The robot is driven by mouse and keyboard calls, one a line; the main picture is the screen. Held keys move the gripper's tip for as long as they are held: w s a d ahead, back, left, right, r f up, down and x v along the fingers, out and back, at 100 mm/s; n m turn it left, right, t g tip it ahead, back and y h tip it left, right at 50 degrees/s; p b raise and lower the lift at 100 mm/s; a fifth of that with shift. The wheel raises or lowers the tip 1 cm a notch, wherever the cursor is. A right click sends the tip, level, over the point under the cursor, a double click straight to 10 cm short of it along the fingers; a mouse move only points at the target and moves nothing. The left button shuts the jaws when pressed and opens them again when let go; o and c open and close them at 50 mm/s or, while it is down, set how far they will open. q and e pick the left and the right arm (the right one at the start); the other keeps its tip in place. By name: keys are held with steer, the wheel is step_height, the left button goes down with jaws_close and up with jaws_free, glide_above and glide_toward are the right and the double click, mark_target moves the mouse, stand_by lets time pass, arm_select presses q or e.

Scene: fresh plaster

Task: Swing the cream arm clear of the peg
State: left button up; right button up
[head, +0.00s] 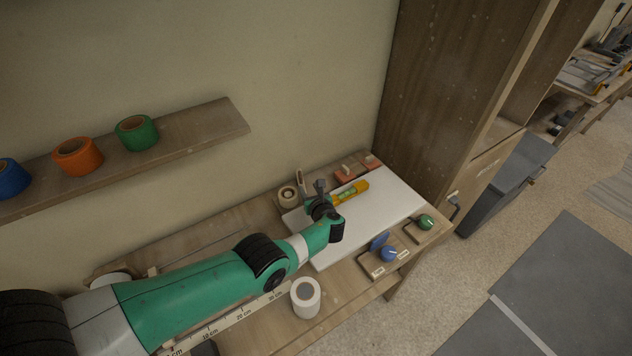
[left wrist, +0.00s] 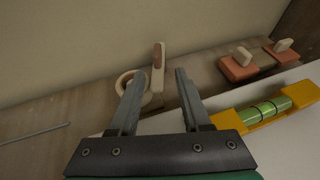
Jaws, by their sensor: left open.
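The cream arm (left wrist: 158,72) is a narrow upright bar with a brown piece at its top, near the wall on the wooden bench. In the head view the cream arm (head: 300,178) stands beside a round cream ring (head: 288,194). My left gripper (head: 320,186) is close to it, on its right side in the head view. In the left wrist view my left gripper (left wrist: 159,78) is open, and the cream arm shows between its fingers. I cannot make out the peg clearly. The left finger covers part of the cream ring (left wrist: 126,84).
A yellow level (head: 350,192) lies on the white board (head: 385,205) right of my gripper. Red blocks (head: 345,173) stand behind it. A blue knob (head: 389,254), a green knob (head: 426,222) and a white roll (head: 306,297) are nearer the front. A shelf (head: 200,130) with tape rolls is above.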

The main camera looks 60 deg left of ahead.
steer(key=shift+d+r+h, duration=0.25)
steer(key=shift+h, duration=0.05)
